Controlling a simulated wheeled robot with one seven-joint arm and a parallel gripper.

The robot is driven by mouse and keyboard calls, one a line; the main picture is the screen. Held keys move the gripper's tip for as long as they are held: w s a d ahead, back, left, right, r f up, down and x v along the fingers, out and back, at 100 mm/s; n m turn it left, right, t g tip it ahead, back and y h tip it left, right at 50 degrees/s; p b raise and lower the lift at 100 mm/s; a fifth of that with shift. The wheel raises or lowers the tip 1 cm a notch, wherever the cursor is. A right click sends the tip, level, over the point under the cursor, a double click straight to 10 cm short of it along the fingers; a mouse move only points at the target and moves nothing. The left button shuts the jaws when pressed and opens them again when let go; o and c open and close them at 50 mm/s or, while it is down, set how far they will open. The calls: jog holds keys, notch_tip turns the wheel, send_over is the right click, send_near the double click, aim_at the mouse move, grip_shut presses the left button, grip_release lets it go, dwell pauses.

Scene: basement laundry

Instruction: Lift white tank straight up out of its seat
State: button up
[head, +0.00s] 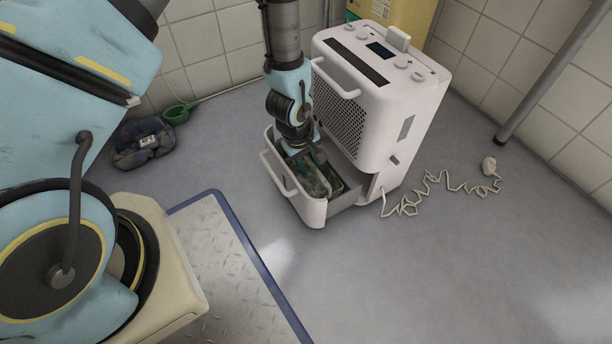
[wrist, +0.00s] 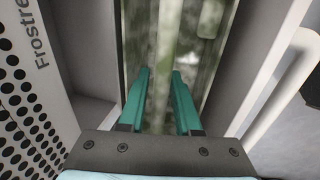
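The white tank (head: 312,211) sits like a drawer in the lower front of a white dehumidifier (head: 372,95), slid partly out, with a bar handle on its white front. Its open top shows a murky, greenish translucent interior, also in the wrist view (wrist: 163,40). My gripper (head: 318,168) points down into this top opening. In the wrist view its two teal fingers (wrist: 161,75) stand apart, with the mottled greenish surface showing between and beyond them. I see nothing clamped between them. Whether the fingertips touch the surface cannot be told.
The dehumidifier's perforated panel (wrist: 28,120) is close to the gripper's left in the wrist view. A white cord (head: 430,190) lies on the floor at right. A dark bundle (head: 142,143) and green scoop (head: 176,113) lie at left. A blue-edged metal plate (head: 225,262) is in front.

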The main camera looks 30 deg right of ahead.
grip_shut()
jog(key=shift+r, duration=0.15)
dwell(0.5)
notch_tip(320, 180, up, 18)
jog(key=p, duration=0.9)
